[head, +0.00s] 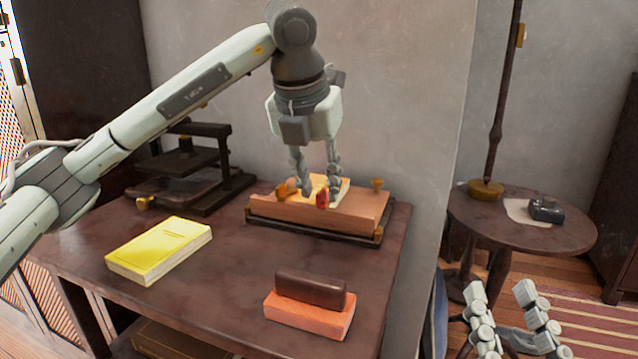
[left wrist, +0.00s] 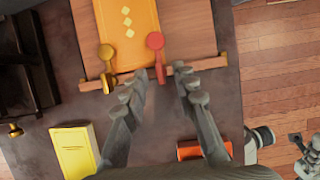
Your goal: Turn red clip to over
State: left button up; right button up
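The red clip (head: 322,199) is at the front edge of a wooden board (head: 359,207) on the dark desk. In the left wrist view the red clip (left wrist: 155,42) has a round head on the board and a short stem pointing toward the gripper. My left gripper (head: 319,186) points down over the clip. In the left wrist view its fingers (left wrist: 160,76) are apart, with the stem between the tips, nearer the left finger. Contact cannot be told. My right gripper (head: 499,292) is open and empty at the lower right, away from the desk.
A yellow book (head: 160,250), a dark-topped orange block (head: 308,314) and a dark press (head: 200,165) stand on the desk.

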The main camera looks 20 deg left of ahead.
pick_arm(q)
jog(key=v, duration=1.1)
jog(key=shift+s+r, duration=0.2)
jog(key=shift+r, duration=0.1)
